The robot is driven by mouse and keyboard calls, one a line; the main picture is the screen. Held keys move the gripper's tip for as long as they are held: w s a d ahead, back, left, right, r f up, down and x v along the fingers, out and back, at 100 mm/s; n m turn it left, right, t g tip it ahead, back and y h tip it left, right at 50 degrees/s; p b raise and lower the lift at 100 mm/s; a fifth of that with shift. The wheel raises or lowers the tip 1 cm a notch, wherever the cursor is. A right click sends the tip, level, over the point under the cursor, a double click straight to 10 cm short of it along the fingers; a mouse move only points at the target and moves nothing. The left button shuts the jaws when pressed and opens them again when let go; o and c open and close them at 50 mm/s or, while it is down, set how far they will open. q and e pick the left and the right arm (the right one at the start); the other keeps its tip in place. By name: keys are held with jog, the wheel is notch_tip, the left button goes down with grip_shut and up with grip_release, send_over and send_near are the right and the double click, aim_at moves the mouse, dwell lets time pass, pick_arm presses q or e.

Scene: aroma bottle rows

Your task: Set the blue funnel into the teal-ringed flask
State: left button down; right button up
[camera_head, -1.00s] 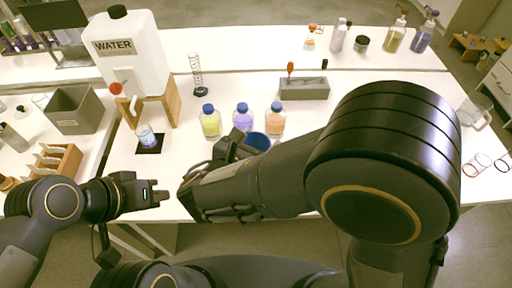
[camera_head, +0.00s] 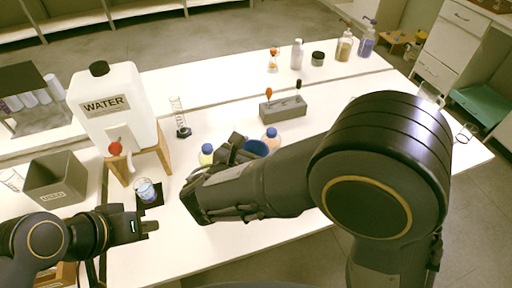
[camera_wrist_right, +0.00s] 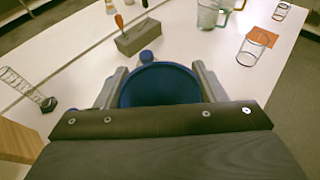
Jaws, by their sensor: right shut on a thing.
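The blue funnel (camera_head: 256,147) is in my right gripper (camera_head: 243,148), above the middle of the table. In the right wrist view the funnel (camera_wrist_right: 160,88) shows its wide round mouth between the two fingers of the right gripper (camera_wrist_right: 160,72); its stem is hidden. My left gripper (camera_head: 148,229) is empty, beside the small glass beaker on a black pad; its finger gap is unclear. I cannot make out a flask with a teal ring. A greenish glass vessel (camera_wrist_right: 210,13) stands at the top of the right wrist view, cut off by the edge.
Blue-capped bottles (camera_head: 271,138) stand close to the right gripper, partly hidden. A grey block (camera_head: 283,107) with upright tools is behind them. The water tank (camera_head: 112,105) on its wooden stand is at left. Empty glasses (camera_wrist_right: 250,52) are on the right of the table.

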notch_tip(320, 180, down, 6)
jog(key=b, duration=0.4)
jog(key=shift+r+b, duration=0.1)
jog(key=shift+b, duration=0.2)
dwell(1.5)
jog(key=shift+f+b, duration=0.95)
jog(key=shift+f, duration=0.5)
jog(key=o, duration=1)
jog(key=shift+o, duration=0.2)
jog(key=v, duration=0.8)
